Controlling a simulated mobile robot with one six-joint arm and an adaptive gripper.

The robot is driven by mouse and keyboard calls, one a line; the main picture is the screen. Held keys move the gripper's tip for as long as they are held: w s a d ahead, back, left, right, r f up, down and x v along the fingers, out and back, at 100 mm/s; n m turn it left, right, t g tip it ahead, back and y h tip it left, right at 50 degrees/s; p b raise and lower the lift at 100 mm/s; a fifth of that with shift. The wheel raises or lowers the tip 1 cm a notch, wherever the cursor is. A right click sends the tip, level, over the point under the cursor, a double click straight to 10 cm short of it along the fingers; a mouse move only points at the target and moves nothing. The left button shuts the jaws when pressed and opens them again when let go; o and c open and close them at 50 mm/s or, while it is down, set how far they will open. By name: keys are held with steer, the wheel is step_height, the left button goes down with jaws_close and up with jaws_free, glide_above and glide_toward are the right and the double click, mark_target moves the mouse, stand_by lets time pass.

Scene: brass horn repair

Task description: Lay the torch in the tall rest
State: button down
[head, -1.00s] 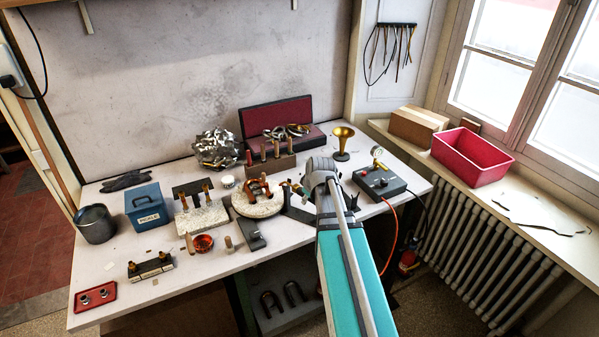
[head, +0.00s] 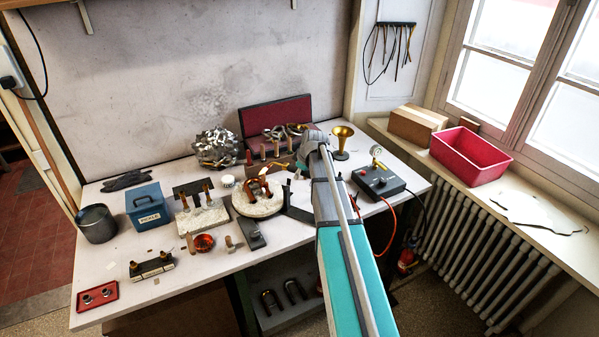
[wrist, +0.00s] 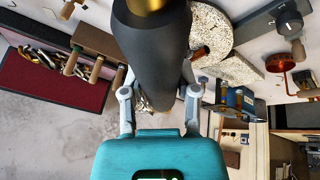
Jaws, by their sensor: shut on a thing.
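My gripper (wrist: 160,110) is shut on the torch (wrist: 150,50), a thick dark grey cylinder with a brass part at the top edge of the wrist view. In the head view my gripper (head: 308,145) is above the back of the bench, in front of the red-lined case. The torch's thin brass end (head: 281,163) points left there; most of its body is hidden by my gripper. A dark upright stand (head: 288,190), probably the tall rest, is on the bench below and left of my arm. Its top is small and partly hard to make out.
A round pale slab (head: 246,208) with copper parts stands left of the stand. A wooden block with handled tools (head: 262,168) is close to the torch end.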

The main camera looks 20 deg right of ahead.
steer(key=shift+f, duration=0.15)
step_height(320, 180, down, 8)
steer(key=b, duration=0.8)
stand_by(0.5)
steer(key=shift+f+b, duration=0.2)
steer(key=shift+b, duration=0.15)
stand_by(0.5)
steer(key=shift+c, duration=1.3)
jaws_free()
steer(key=shift+o, duration=1.3)
steer(key=shift+r, duration=0.1)
